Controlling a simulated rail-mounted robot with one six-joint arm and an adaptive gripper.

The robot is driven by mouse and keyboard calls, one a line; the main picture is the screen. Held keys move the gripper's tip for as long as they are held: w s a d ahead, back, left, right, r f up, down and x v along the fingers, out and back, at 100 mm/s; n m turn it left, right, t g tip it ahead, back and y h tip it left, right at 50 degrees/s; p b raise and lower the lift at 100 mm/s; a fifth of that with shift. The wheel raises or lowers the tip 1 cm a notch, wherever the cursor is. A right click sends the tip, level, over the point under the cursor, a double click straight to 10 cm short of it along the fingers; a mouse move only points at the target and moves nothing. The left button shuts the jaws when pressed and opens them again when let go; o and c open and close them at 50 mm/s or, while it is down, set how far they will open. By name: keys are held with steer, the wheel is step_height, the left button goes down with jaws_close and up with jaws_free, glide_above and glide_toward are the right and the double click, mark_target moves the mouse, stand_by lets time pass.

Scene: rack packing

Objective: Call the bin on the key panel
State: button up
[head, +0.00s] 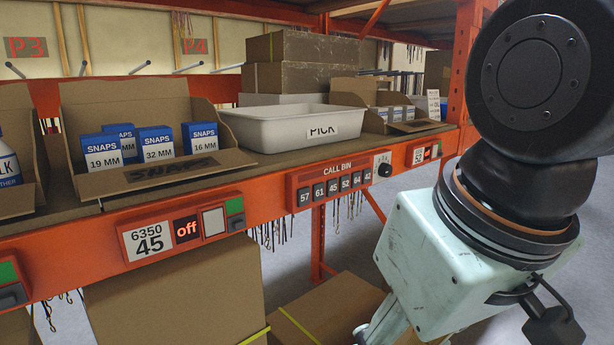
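The key panel (340,169), red and lettered "CALL BIN", is fixed to the front of the orange shelf beam at the middle of the head view. It has a row of dark number keys that read about 57, 61, 45, 52, 64 and 42. A pale plate with a black knob (385,170) sits at its right end. A white bin (285,131) with a "PICK" label stands on the shelf above the panel. My arm fills the right side of the view, apart from the panel in the picture. My gripper's fingers cannot be made out.
A label plate (150,240) reads "6350 45", beside a lit display (187,229) showing "off". A similar unit (420,156) reads 52. An open carton (122,108) holds several blue-and-white SNAPS boxes. Cardboard boxes (185,295) stand below the beam. Hooks and chains hang beneath it.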

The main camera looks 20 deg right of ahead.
jaws_close()
stand_by(1.5)
